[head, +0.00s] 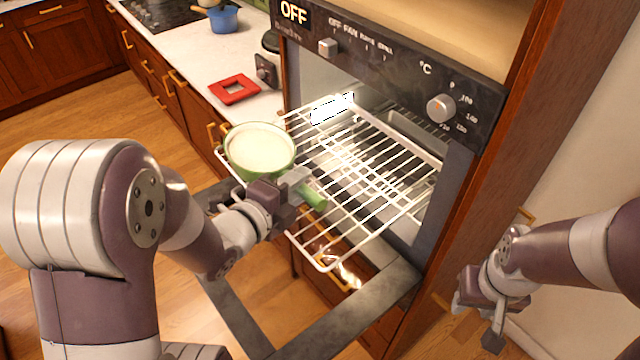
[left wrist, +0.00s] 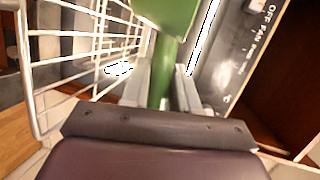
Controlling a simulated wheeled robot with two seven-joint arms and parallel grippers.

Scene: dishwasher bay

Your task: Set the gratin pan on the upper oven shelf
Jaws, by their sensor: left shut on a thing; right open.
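The gratin pan (head: 260,148) is green outside and pale inside. It appears level in the head view, over or beside the left edge of the pulled-out wire oven shelf (head: 375,165); I cannot tell whether it touches the wires. My left gripper (head: 300,188) is shut on its green handle (head: 314,197). In the left wrist view the handle (left wrist: 164,72) runs between the fingers to the green pan body (left wrist: 168,14), with the wire shelf (left wrist: 85,50) to the left. My right gripper (head: 490,322) is open and empty, at lower right.
The oven door (head: 345,318) is folded down below the shelf. The control panel (head: 395,60) is above the cavity. A red square trivet (head: 234,90) and a blue pot (head: 222,18) are on the counter. Most of the shelf's surface is bare.

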